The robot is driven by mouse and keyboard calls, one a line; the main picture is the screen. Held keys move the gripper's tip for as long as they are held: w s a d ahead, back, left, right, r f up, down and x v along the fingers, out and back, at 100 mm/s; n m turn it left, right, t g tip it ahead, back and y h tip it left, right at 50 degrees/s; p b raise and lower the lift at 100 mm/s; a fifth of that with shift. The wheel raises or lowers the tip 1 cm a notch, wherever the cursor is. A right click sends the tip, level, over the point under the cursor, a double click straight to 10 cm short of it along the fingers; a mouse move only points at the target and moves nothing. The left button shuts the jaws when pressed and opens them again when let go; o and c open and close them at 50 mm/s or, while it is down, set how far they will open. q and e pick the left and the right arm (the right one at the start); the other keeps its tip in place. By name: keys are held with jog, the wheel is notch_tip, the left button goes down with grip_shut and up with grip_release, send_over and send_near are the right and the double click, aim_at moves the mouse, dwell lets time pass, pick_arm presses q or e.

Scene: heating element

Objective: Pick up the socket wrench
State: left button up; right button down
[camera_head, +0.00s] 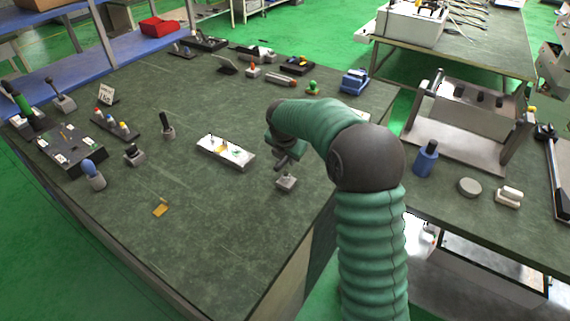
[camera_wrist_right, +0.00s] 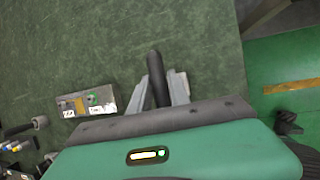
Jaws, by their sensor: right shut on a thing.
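In the head view the gripper and arm mostly hide this handle. A small grey block (camera_head: 287,183) shows just below the gripper; I cannot tell whether it is joined to the handle. My left gripper is not in view.
A white tray (camera_head: 226,152) with small parts lies left of the gripper; it also shows in the wrist view (camera_wrist_right: 88,104). An upright black-handled tool (camera_head: 167,129) stands farther left. A blue cylinder (camera_head: 426,159) stands on the right table. The front of the main table is mostly clear.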

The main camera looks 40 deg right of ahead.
jog(key=shift+s+d+f, duration=0.15)
jog(key=shift+d, duration=0.15)
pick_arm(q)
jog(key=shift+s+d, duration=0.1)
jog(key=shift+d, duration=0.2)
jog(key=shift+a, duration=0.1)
